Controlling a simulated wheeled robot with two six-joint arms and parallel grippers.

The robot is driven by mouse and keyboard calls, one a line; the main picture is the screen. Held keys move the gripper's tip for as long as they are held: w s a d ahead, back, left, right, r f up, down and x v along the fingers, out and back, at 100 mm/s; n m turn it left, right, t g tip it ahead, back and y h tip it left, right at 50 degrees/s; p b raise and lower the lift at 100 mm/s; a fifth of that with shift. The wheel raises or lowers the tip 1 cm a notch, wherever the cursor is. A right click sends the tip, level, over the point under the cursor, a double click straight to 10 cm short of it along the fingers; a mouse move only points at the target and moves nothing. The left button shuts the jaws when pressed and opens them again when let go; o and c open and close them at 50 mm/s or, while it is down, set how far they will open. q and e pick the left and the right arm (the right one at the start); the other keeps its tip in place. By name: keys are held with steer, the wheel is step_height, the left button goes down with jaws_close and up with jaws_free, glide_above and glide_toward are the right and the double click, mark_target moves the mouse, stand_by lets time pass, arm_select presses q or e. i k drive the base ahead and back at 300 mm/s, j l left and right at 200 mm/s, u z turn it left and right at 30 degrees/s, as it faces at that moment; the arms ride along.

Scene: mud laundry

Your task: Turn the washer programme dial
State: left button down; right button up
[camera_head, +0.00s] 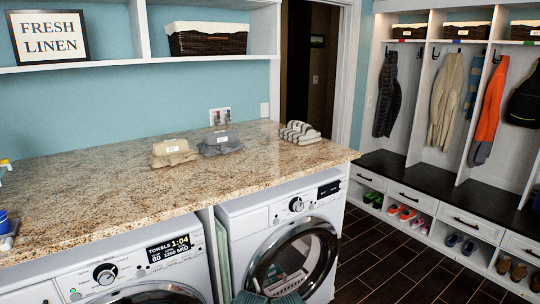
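The left front-loading machine (130,292) stands under the granite counter, and its lower part is cut off by the bottom edge. Its panel has a round dial (105,273) with a dark rim and a silver centre. The right machine (262,222) has a similar dial (296,204), a dark display (328,189) and a large round dark-rimmed door (318,245). Which machine is the washer is not labelled legibly. Neither of my grippers is in view.
The granite counter (100,195) overhangs both machines. Folded clothes (172,153) lie on it, with a blue item (4,222) at its left edge. A ribbed grey-green object (268,298) is before the right machine. Dark floor (385,255) is clear toward the shoe bench (440,190).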

mark_target(105, 274)
steer(key=u, duration=1.3)
steer(key=k, duration=0.1)
